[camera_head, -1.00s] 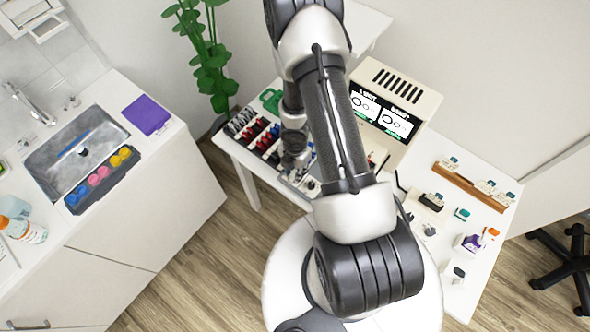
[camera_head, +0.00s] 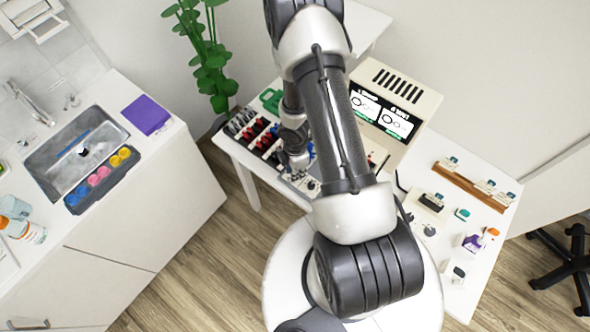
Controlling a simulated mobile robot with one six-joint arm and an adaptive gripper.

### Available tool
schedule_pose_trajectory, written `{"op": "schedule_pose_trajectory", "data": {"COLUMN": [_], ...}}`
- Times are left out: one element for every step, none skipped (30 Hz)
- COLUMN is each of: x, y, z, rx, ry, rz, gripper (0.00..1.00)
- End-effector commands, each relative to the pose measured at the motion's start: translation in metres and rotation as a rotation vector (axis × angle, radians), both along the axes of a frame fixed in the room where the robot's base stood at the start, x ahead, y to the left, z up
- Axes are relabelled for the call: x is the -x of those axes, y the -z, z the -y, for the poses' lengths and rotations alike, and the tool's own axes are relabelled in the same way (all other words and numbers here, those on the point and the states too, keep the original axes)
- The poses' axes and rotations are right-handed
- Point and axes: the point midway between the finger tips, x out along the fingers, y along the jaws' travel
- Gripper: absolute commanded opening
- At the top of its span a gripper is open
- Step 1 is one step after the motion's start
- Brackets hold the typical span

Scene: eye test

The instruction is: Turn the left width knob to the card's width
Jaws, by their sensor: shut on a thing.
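My gripper (camera_head: 298,163) points down at the control panel (camera_head: 302,187) on the white table, left of the beige machine. It is shut on a small knob there, which the fingers and wrist hide. The panel is partly hidden by my arm; a dark knob (camera_head: 311,185) shows beside the gripper. The machine's two screens, left (camera_head: 364,105) and right (camera_head: 396,123), each show round outlines and green writing too small to read. I cannot make out the card with the width.
Racks of red, black and grey pieces (camera_head: 262,135) stand left of my gripper, close to it. A green item (camera_head: 271,100) lies behind them. A brown rail (camera_head: 468,188) and several small items occupy the table's right part. A sink counter (camera_head: 150,190) stands at left.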

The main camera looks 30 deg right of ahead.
Motion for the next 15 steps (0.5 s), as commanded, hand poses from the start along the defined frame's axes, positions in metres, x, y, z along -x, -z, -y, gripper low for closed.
{"op": "schedule_pose_trajectory", "data": {"x": [0.0003,0.0003,0.0003,0.0003,0.0003,0.0003,0.0003,0.0003,0.0003,0.0003,0.0002,0.0002,0.0002,0.0001,0.0], "y": [0.0002,0.0002,0.0002,0.0002,0.0002,0.0002,0.0002,0.0002,0.0002,0.0002,0.0002,0.0002,0.0001,0.0001,0.0001], "z": [-0.0001,-0.0001,-0.0001,-0.0001,-0.0001,-0.0001,-0.0001,-0.0001,-0.0001,-0.0001,-0.0001,-0.0001,-0.0001,0.0,0.0], "rx": [0.0,0.0,0.0,0.0,0.0,0.0,0.0,0.0,0.0,0.0,0.0,0.0,0.0,0.0,0.0], "ry": [-0.001,-0.002,-0.002,-0.003,-0.003,-0.003,-0.003,-0.004,-0.004,-0.004,-0.004,-0.004,-0.004,-0.004,-0.005], "rz": [0.0,-0.001,-0.001,-0.001,-0.001,-0.001,-0.001,-0.001,-0.001,-0.001,-0.001,0.0,0.0,0.0,0.0], "gripper": [0.0,0.0,0.0,0.0,0.0,0.23,0.25,0.27,0.29,0.31,0.33,0.36,0.38,0.4,0.41]}}
